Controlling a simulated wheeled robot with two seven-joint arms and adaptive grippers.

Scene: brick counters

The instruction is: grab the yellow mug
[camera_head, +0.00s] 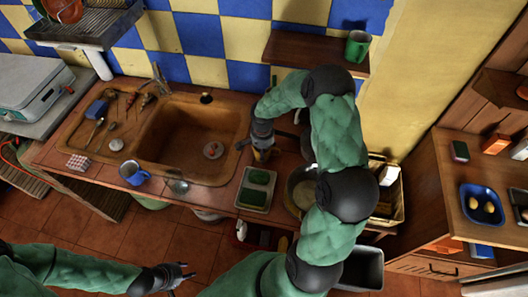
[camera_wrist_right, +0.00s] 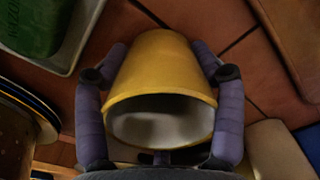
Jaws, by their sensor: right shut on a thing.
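The yellow mug (camera_wrist_right: 160,75) fills the middle of the right wrist view, its white inside facing the camera. The two purple-grey fingers of my right gripper (camera_wrist_right: 160,95) are closed on its sides. In the head view my right gripper (camera_head: 262,138) points down at the counter beside the sink, and only a small part of the yellow mug (camera_head: 262,155) shows below it. I cannot tell whether the mug touches the counter. My left gripper (camera_head: 188,272) is low in the head view, over the floor, open and empty.
A green sponge tray (camera_head: 256,188) lies just in front of the mug, and a pan (camera_head: 300,190) stands to its right. The sink (camera_head: 190,135) is to the left, with a blue mug (camera_head: 134,173) at its front edge. A shelf with a green mug (camera_head: 357,46) hangs above.

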